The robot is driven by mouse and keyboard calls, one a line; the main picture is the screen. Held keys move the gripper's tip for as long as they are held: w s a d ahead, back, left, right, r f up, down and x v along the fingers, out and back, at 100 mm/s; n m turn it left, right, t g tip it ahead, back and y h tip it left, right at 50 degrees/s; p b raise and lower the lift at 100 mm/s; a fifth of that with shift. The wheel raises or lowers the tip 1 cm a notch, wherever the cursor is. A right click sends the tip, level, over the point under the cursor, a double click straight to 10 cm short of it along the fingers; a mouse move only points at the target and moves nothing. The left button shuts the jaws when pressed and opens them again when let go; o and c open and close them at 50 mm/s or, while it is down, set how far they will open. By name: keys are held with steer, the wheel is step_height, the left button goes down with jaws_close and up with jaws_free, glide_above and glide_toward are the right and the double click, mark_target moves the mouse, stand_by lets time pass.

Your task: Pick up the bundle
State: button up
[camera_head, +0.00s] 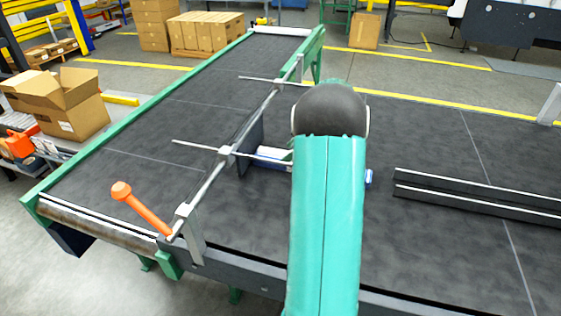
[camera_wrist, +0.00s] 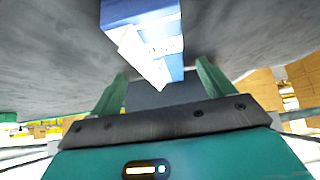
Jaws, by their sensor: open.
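The bundle (camera_head: 272,153) is blue and white and lies on the dark conveyor belt, mostly hidden behind my arm in the head view. A small blue part of it shows to the right of the arm. In the wrist view the bundle (camera_wrist: 145,14) is at the top centre, with white sheets or flaps at its near end. My gripper (camera_wrist: 162,72) is open, with its two green fingers apart and nothing held. The near end of the bundle appears in line with the gap between the fingertips; I cannot tell the depth. In the head view the gripper is hidden behind the arm.
A metal rail (camera_head: 247,124) with thin rods and a dark upright plate (camera_head: 250,147) stands just left of the bundle. An orange lever (camera_head: 140,208) is at the belt's front edge. A dark guide bar (camera_head: 470,195) lies to the right. The belt (camera_head: 160,130) is clear at left.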

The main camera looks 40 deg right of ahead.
mark_target(282, 157)
steer(key=x, duration=0.3)
steer(key=shift+w+a+f, duration=0.1)
steer(key=shift+a+f, duration=0.1)
steer(key=shift+f, duration=0.1)
steer(key=c, duration=1.2)
steer(key=shift+o, duration=0.2)
steer(key=shift+r, duration=0.1)
